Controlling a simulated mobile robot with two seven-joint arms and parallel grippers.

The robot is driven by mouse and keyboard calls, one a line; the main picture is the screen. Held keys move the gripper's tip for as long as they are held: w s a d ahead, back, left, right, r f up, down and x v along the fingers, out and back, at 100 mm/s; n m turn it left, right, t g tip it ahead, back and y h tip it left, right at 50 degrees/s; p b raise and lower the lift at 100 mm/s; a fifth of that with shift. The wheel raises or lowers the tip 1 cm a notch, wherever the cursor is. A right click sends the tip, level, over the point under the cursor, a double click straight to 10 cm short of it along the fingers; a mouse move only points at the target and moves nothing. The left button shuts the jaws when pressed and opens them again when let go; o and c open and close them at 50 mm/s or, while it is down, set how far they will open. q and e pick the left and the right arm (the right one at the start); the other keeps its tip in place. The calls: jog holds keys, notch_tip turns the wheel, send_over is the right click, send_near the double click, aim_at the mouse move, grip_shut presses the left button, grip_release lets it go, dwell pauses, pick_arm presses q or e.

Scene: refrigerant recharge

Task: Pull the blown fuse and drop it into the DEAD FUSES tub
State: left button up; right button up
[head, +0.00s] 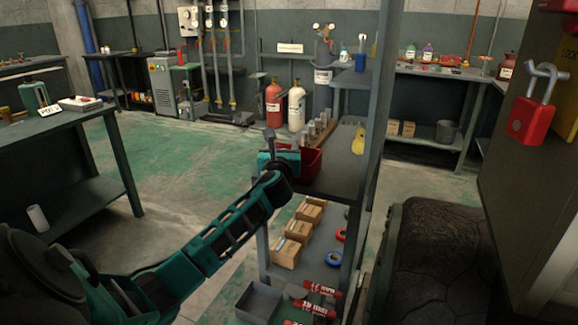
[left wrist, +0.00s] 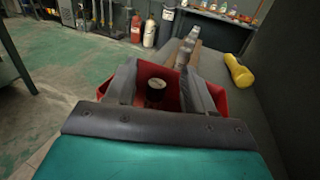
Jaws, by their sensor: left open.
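The red tub (head: 310,166) stands on the upper shelf of the rack, partly behind my left gripper (head: 271,140); no DEAD FUSES lettering is readable on it. In the left wrist view the red tub (left wrist: 217,98) is open-topped, below and around the fingers. My left gripper (left wrist: 158,84) is open, its two grey fingers apart above the tub. A dark cylinder with a pale round top (left wrist: 154,91) shows between the fingers and appears to be inside the tub, clear of both fingers. I cannot tell for sure that it is the blown fuse. My right gripper is not in view.
Grey cylinders on a wooden board (head: 318,130) stand behind the tub, and a yellow object (head: 358,140) lies to the right. Cardboard boxes (head: 287,252) and a grey bin (head: 259,302) are lower down. Open floor (head: 190,170) lies to the left.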

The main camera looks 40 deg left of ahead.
pick_arm(q)
jog(key=p+v, duration=0.2)
jog(key=v, duration=1.1)
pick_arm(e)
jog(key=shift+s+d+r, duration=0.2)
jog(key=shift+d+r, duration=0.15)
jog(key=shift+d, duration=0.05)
pick_arm(q)
jog(key=s+d+f+n+g+h+p, duration=0.1)
jog(key=s+d+f+n+h, duration=0.2)
jog(key=d+f+n+h, duration=0.25)
jog(key=s+d+f+n+g+h+p, duration=0.1)
jog(key=s+d+f+n+h+p, duration=0.1)
jog(key=d+f+n, duration=0.5)
jog(key=s+d+f+n+h+p, duration=0.1)
jog(key=s+d+f+n+h, duration=0.1)
jog(key=s+d+f+n, duration=0.2)
jog(key=s+d+f+n+g+h+p, duration=0.1)
jog(key=s+d+f+n+h, duration=0.2)
jog(key=s+d+n, duration=0.5)
jog(key=shift+s+f+n+g, duration=0.25)
jog(key=shift+f+n+g, duration=0.05)
jog(key=shift+f+n, duration=0.5)
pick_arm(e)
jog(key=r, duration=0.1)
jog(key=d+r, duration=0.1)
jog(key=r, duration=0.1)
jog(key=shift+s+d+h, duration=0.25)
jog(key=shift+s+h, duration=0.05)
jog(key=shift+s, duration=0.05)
